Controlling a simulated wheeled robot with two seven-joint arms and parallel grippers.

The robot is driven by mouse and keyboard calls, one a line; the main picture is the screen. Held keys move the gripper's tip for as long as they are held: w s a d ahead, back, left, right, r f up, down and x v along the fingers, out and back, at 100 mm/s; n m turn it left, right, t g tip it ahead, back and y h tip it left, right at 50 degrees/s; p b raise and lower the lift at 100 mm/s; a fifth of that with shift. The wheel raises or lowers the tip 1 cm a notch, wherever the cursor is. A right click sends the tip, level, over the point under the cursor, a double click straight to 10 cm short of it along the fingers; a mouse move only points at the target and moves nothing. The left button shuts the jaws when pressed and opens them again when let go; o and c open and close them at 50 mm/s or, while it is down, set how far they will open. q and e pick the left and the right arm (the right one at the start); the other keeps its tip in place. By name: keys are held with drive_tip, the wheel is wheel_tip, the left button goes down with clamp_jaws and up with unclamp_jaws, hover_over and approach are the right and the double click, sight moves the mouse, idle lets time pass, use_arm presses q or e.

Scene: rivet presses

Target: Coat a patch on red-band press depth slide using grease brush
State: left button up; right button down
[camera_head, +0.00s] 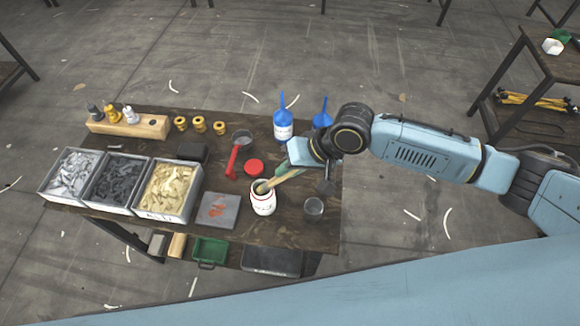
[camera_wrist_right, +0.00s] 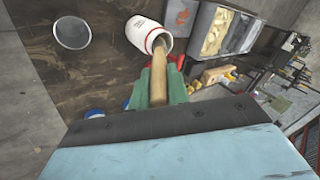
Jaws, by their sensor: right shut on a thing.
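My right gripper (camera_head: 285,169), with green fingers, is shut on the wooden handle of a brush (camera_head: 286,178) over the right part of the table. The handle slants down to the left into the mouth of a white jar (camera_head: 263,203) with red trim; the brush head is hidden there. In the right wrist view the green fingers (camera_wrist_right: 160,88) clasp the brush handle (camera_wrist_right: 159,66), which reaches into the white jar (camera_wrist_right: 149,33). No press, red-banded or otherwise, can be made out. My left gripper is not in view.
A grey cup (camera_head: 313,209) stands right of the jar and a stained grey plate (camera_head: 218,211) lies to its left. A red lid (camera_head: 254,167) and a blue bottle (camera_head: 283,128) are behind. Bins (camera_head: 166,212) of parts fill the table's left side.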

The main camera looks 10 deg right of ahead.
drive_tip(key=shift+s+d+f+p, duration=0.15)
drive_tip(key=shift+f+p, duration=0.1)
drive_tip(key=shift+p, duration=0.2)
idle(1.5)
wheel_tip(320, 180, up, 5)
drive_tip(key=p, duration=0.6)
drive_tip(key=shift+r, duration=0.2)
drive_tip(key=shift+r+p, duration=0.35)
drive_tip(key=shift+r, duration=0.65)
